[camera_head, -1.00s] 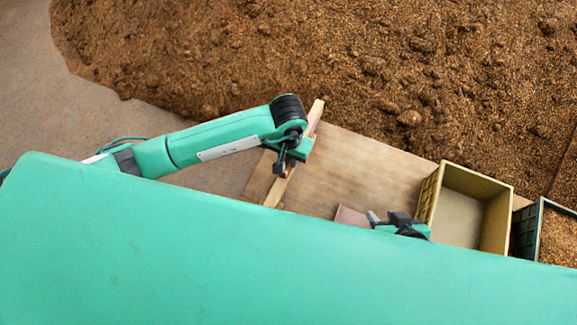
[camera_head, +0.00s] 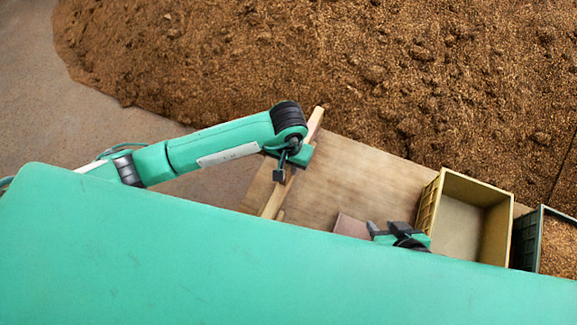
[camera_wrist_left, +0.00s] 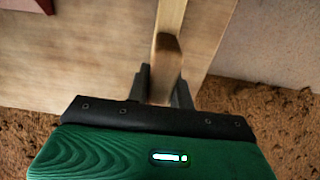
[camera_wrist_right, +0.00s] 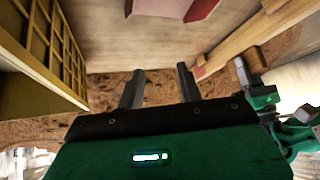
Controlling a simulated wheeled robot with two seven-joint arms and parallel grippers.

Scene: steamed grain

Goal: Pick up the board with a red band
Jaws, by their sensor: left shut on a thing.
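A long, narrow light-wood board (camera_head: 315,122) lies slanted over the left part of the wooden table. My left gripper (camera_head: 281,172) is shut on it around its middle. In the left wrist view the board (camera_wrist_left: 168,25) passes between the two close-set fingers (camera_wrist_left: 162,85). A small reddish patch shows at the board's end in the right wrist view (camera_wrist_right: 201,72); I cannot tell whether it is a band. My right gripper (camera_head: 376,230) is open and empty over the table; its fingers (camera_wrist_right: 160,88) stand apart in its wrist view.
A dull red block (camera_head: 349,225) lies on the table (camera_head: 365,175) between the grippers. A yellow crate (camera_head: 428,207) stands right of my right gripper, with a dark grain-filled crate (camera_head: 527,240) beyond. A large brown grain heap (camera_head: 330,60) borders the table's far side.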

